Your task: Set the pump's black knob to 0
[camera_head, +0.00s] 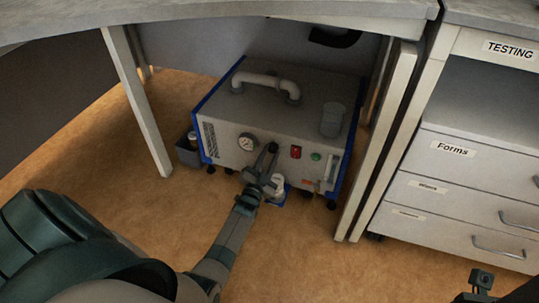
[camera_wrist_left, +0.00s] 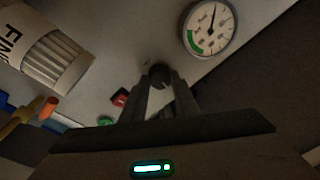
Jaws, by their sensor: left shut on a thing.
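The pump (camera_head: 285,100), a grey box with blue edges and a top handle, stands on the floor under the table. Its black knob (camera_wrist_left: 160,74) shows between my left fingertips in the left wrist view, with a light mark on its face. My left gripper (camera_head: 268,152) reaches the pump's front and is shut on the knob; it hides the knob in the head view. The round gauge (camera_head: 248,142) is beside the knob; its needle points about upward in the left wrist view (camera_wrist_left: 209,28). What seems to be my right gripper (camera_head: 481,284) shows partly at the bottom right.
A red switch (camera_head: 296,152) and a green button (camera_head: 316,156) are right of the knob. A small white container (camera_head: 277,184) is low at the pump's front, close to my left gripper. Table legs (camera_head: 138,100) flank the pump; a drawer cabinet (camera_head: 455,185) stands right.

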